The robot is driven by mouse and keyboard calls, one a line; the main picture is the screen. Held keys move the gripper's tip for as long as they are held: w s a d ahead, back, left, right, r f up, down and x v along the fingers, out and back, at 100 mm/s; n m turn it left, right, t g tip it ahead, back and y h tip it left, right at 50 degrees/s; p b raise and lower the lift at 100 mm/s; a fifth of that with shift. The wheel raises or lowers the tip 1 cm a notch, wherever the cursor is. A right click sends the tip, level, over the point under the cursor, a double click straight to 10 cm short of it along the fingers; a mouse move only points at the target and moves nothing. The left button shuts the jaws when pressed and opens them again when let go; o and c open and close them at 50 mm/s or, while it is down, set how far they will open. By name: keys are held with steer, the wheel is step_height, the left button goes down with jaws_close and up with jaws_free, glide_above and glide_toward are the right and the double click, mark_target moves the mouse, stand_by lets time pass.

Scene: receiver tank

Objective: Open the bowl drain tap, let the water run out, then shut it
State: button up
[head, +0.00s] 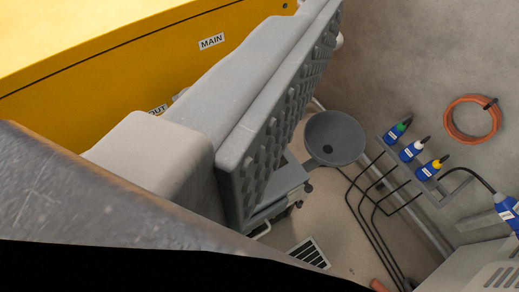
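One large grey finger of my gripper (275,105), with a knobbly pad facing right, fills the middle of the head view. The second finger is not clearly seen, so I cannot tell how wide the gripper is, and nothing shows held against the pad. A yellow housing (110,50) with labels "MAIN" and "OUT" lies behind the finger at upper left.
Blue connectors with green (397,132), white (412,150) and yellow (431,168) parts sit on a rack at right. Dark bent rods (365,225) run below. A floor grate (309,252) is at the bottom.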

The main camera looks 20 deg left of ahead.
steer(key=w+d+f+n+h+p, duration=0.1)
steer(key=w+d+f, duration=0.2)
steer(key=w+f, duration=0.35)
steer(key=w+f+n+y+p, duration=0.2)
steer(key=w+f+n, duration=0.1)
steer(key=w+f, duration=0.55)
steer(key=w+f+n+y+p, duration=0.15)
steer(key=w+f+n, duration=0.35)
steer(key=f, duration=0.6)
steer(key=a+f+g+y, duration=0.1)
steer(key=a+f+y, duration=0.25)
steer(key=f, duration=0.55)
steer(key=s+a+f+n+g+y+p, duration=0.1)
steer(key=s+a+f+g+y+p, duration=0.1)
steer(key=s+a+f+y, duration=0.5)
steer(key=s+a+f+g+y+p, duration=0.1)
steer(key=s+a+f+g+y, duration=0.15)
steer(key=s+f, duration=0.45)
steer(key=w+d+f+b+x, duration=0.1)
steer(key=b+x, duration=0.2)
steer(key=x, duration=1.2)
steer(key=shift+w+t, duration=0.2)
steer(key=shift+t, duration=0.25)
